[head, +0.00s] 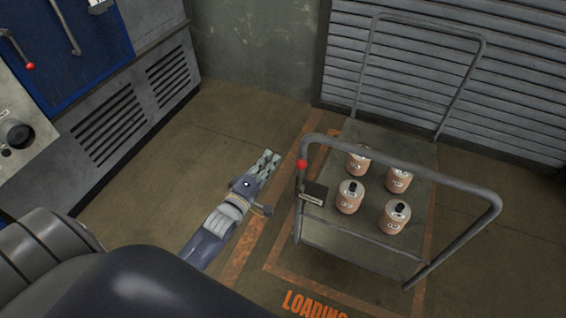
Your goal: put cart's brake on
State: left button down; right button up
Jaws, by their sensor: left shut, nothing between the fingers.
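The cart (408,237) is a grey flatbed with tubular rails at its near and far ends. It stands on the floor at the right of the head view. A small dark bracket with a pale label plate (312,198) and a red knob (302,164) sit on its near rail's left post; I cannot read the label or tell the brake's state. My left gripper (269,160) is shut and empty, left of the red knob and apart from the cart. My right gripper is not in view.
Several orange-brown cans (349,197) with dark tops stand on the cart's deck. A ribbed shutter (520,100) is behind it. A grey cabinet with vents (110,122) stands at the left. Orange floor markings (248,245) run beside the cart.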

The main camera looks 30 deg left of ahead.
pick_arm(q)
jog(key=shift+w+d+f+p, duration=0.1)
jog(key=shift+w+d+p, duration=0.1)
jog(key=shift+d, duration=0.45)
jog(key=shift+w+d+f+p, duration=0.15)
jog(key=shift+w+d, duration=0.1)
jog(key=shift+d, duration=0.4)
jog(key=shift+w+d+f+p, duration=0.1)
jog(key=shift+w+d, duration=0.1)
jog(key=shift+d, duration=0.45)
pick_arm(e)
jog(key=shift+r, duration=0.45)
